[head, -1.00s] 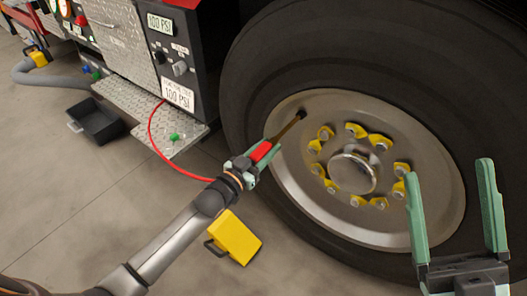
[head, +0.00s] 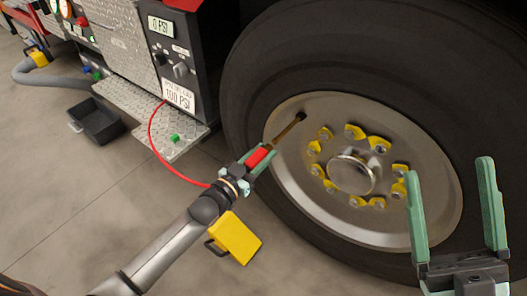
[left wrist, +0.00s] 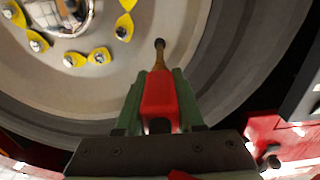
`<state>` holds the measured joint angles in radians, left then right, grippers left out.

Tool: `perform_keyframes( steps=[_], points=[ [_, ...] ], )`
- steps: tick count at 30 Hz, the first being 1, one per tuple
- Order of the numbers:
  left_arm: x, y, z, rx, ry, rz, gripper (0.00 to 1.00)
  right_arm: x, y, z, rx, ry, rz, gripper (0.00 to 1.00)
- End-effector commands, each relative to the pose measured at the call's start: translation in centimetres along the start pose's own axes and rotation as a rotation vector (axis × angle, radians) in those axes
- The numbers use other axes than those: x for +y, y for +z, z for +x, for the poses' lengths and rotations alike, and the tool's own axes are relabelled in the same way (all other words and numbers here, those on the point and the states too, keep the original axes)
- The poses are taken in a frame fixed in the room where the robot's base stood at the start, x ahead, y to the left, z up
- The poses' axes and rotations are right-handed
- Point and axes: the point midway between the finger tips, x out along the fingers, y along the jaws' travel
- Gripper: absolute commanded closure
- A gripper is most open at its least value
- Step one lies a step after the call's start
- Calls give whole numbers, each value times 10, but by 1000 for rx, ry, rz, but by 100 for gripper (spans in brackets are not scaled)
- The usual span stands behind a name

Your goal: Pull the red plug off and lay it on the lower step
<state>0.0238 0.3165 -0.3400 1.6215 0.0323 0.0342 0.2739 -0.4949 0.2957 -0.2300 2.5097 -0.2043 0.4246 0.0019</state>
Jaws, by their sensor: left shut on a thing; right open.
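My left gripper (head: 247,170) is shut on the red plug (head: 258,157), just in front of the wheel's lower left rim. The plug is in line with the brass valve stem (head: 288,132). In the left wrist view the plug (left wrist: 159,97) sits between the fingers, with the stem (left wrist: 159,52) straight beyond it. I cannot tell whether plug and stem still touch. A red hose (head: 153,140) runs from the panel to the gripper. The lower step (head: 128,100) is a diamond-plate ledge below the panel. My right gripper (head: 460,215) is open and empty before the wheel's right side.
A green piece (head: 175,138) lies on the step's near end. A black bin (head: 96,120) stands on the floor left of the step. A yellow wheel chock (head: 236,238) lies below my left gripper. The panel display (head: 160,26) reads 0 PSI. Much of the step is clear.

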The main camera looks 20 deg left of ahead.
Motion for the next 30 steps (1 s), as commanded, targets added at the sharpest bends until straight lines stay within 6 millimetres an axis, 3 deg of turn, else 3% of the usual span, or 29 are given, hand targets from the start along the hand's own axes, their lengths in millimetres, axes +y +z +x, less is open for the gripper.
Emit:
perform_keyframes(
  steps=[30],
  points=[
    [0, -2, -40, 2, 0, 0, 100, 7, -14, 16, 0, 1, 0, 20]
  ],
)
